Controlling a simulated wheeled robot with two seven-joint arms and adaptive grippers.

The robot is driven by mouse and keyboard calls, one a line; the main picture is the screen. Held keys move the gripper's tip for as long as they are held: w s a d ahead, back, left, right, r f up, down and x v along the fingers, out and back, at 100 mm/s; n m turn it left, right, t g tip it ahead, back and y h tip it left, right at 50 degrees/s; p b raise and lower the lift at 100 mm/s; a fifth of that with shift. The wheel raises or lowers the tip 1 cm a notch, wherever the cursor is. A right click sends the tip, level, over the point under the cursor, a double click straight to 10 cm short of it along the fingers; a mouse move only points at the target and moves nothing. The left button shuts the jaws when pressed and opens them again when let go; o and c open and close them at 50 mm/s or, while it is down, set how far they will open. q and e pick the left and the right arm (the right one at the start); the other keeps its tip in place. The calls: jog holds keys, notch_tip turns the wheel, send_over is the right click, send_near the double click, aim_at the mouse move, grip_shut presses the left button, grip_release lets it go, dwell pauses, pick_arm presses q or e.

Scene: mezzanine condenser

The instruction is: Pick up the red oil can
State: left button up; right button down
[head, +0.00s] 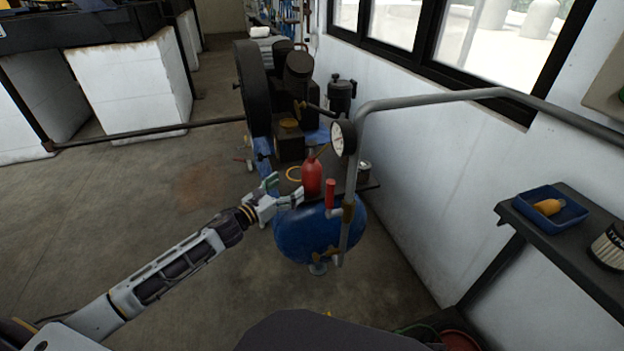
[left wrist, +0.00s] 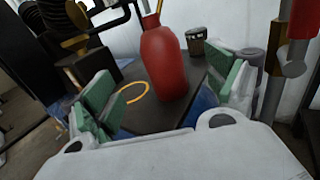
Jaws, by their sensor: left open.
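The red oil can (head: 312,177) stands upright on a dark flat plate on top of the blue compressor tank (head: 300,238). My left gripper (head: 281,190) is just left of the can in the head view. In the left wrist view the can (left wrist: 165,62) stands ahead, between the spread green-padded fingers of my left gripper (left wrist: 165,95). The fingers are open and apart from the can. The can's spout runs out of the top of the wrist view. My right gripper is not in view.
A grey pipe (head: 352,190) with a gauge (head: 343,137) and red handle (head: 331,194) rises just right of the can. A small dark cup (left wrist: 196,41) and a yellow ring (left wrist: 137,92) are near it. The black flywheel (head: 252,88) stands behind. A shelf with a blue tray (head: 572,222) is at right.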

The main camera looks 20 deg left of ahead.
aim_at(304, 175)
pick_arm(q)
jog(key=shift+x, duration=1.95)
jog(key=shift+b+x, duration=0.45)
jog(key=shift+x, duration=0.8)
jog(key=shift+w+d, duration=0.1)
jog(key=shift+w, duration=0.1)
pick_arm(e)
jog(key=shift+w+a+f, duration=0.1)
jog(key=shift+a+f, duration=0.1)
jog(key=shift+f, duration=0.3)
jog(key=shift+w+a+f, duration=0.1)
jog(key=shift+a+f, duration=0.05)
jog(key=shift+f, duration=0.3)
pick_arm(q)
jog(key=shift+w, duration=0.1)
